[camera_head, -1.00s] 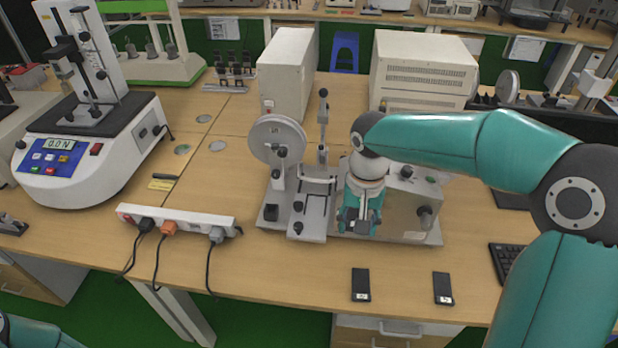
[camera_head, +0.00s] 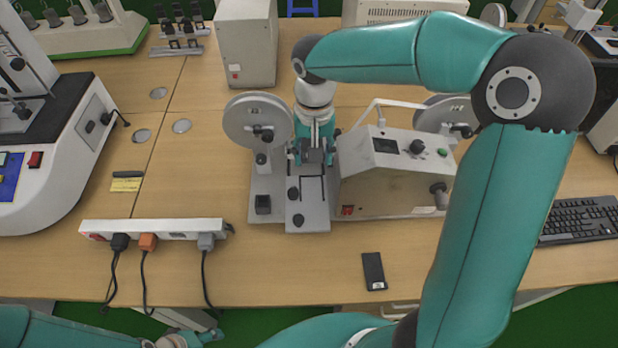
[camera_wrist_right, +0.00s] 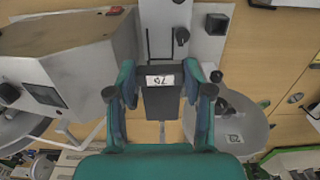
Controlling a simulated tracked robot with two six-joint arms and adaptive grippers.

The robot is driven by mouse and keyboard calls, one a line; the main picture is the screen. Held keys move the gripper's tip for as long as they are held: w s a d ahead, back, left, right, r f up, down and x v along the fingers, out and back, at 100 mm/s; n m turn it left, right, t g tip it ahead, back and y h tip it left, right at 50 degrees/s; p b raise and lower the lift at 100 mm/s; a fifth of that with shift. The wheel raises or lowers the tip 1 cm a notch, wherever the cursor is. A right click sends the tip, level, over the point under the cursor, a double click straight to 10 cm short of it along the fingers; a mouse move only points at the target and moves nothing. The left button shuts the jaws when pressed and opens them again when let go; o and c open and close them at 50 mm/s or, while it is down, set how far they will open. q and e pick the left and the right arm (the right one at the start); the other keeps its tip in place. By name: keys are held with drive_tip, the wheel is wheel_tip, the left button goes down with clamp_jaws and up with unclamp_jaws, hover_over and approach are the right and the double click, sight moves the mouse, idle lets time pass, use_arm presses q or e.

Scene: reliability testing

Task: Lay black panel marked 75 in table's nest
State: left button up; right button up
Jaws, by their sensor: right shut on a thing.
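The black panel (camera_wrist_right: 160,99), with a white label that seems to read 75 upside down, is between the fingers of my right gripper (camera_wrist_right: 162,88). In the head view my right gripper (camera_head: 313,150) is shut on it, over the back part of the tester's grey table (camera_head: 308,217). The nest seems to be the thin dark outline (camera_head: 325,190) on that table; it also shows in the right wrist view (camera_wrist_right: 148,45). The panel covers the outline's near end there; contact cannot be told. My left gripper (camera_head: 190,338) is partly cut off at the bottom edge, its fingers unclear.
A second black panel (camera_head: 373,270) lies near the bench's front edge. The tester's round disc (camera_head: 258,122) and beige box (camera_head: 390,180) flank my right gripper. A power strip (camera_head: 155,229) with cables lies to the left. A keyboard (camera_head: 582,220) is at the right.

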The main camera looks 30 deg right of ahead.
drive_tip(key=shift+w+d, duration=0.15)
drive_tip(key=shift+w, duration=0.15)
drive_tip(key=shift+w+f+b, duration=0.2)
drive_tip(key=shift+f+b, duration=0.15)
drive_tip(key=shift+f, duration=0.25)
drive_tip(key=shift+s+f+b, duration=0.35)
drive_tip(key=shift+f+b, duration=0.15)
drive_tip(key=shift+f, duration=0.4)
wheel_tip(320, 180, down, 11)
drive_tip(key=b, duration=0.5)
drive_tip(key=shift+w, duration=0.15)
use_arm(q)
wheel_tip(320, 180, down, 9)
drive_tip(key=b, duration=0.2)
drive_tip(key=shift+w+a, duration=0.15)
drive_tip(key=shift+w, duration=0.15)
use_arm(e)
drive_tip(key=shift+f, duration=1.75)
use_arm(q)
drive_tip(key=shift+f, duration=0.1)
use_arm(e)
drive_tip(key=shift+r, duration=0.1)
use_arm(q)
drive_tip(key=shift+f+b, duration=0.1)
drive_tip(key=shift+b, duration=0.25)
drive_tip(key=shift+f+b, duration=0.55)
drive_tip(key=shift+b, duration=0.05)
use_arm(e)
drive_tip(key=shift+f, duration=0.65)
